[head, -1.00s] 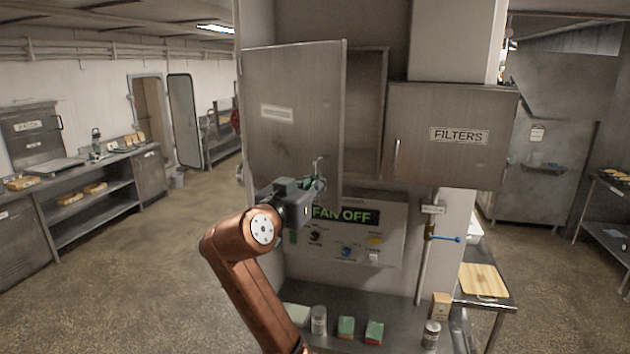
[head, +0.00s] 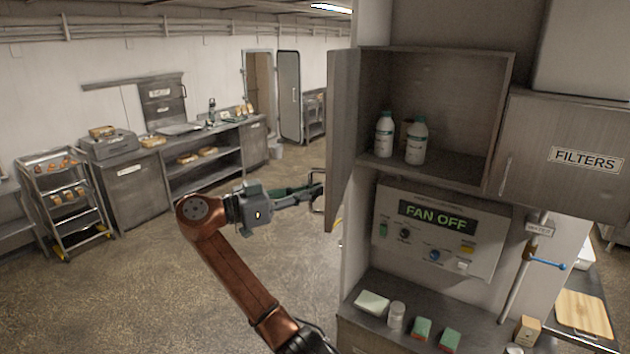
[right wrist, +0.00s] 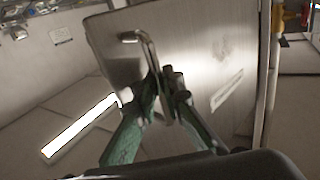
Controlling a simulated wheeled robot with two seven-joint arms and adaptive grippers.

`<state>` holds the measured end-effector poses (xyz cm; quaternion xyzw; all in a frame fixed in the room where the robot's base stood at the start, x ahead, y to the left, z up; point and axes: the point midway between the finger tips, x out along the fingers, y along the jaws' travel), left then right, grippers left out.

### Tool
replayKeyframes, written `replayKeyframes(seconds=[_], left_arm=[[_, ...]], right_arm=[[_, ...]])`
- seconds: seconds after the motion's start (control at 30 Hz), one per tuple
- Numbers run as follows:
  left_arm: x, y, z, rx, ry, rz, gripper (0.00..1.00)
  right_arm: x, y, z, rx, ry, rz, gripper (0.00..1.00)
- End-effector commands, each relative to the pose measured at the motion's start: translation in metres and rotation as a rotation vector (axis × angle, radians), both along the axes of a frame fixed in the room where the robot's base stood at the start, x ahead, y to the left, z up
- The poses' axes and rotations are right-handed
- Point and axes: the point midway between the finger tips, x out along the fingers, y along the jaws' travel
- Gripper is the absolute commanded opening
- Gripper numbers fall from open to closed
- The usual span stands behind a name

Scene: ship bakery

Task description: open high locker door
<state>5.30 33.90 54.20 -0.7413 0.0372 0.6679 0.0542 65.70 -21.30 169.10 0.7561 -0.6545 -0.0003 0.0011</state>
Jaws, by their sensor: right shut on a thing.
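The high locker door (head: 342,140) stands swung wide open to the left, seen nearly edge-on in the head view. The open locker (head: 450,80) shows its inside, with two white bottles (head: 416,142) (head: 384,135) on its floor. My right gripper (head: 314,188) is at the lower part of the door, on its left side, shut on the door handle (right wrist: 147,50). In the right wrist view, the green fingers close around the bent metal handle, and the grey door panel (right wrist: 205,55) fills the middle. My left gripper is not in view.
A closed locker marked FILTERS (head: 570,150) is to the right. A fan control panel (head: 435,235) is below the open locker. A counter (head: 375,320) below holds small jars and sponges. Open floor (head: 130,285) lies to the left.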

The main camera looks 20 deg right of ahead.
Motion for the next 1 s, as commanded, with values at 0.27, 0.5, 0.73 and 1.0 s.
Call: replayKeyframes(seconds=[0.27, 0.5, 0.73, 1.0], left_arm=[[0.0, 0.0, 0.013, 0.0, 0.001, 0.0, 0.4], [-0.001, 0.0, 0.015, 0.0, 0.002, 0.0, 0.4], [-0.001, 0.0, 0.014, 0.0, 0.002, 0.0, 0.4], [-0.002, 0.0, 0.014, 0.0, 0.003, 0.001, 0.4]], right_arm=[[0.004, 0.011, 0.0, 0.001, 0.004, -0.051, 0.0], [0.006, 0.017, -0.002, 0.002, 0.005, -0.054, 0.0], [0.007, 0.018, -0.002, 0.003, 0.005, -0.052, 0.0], [0.007, 0.016, -0.002, 0.002, 0.004, -0.054, 0.23]])
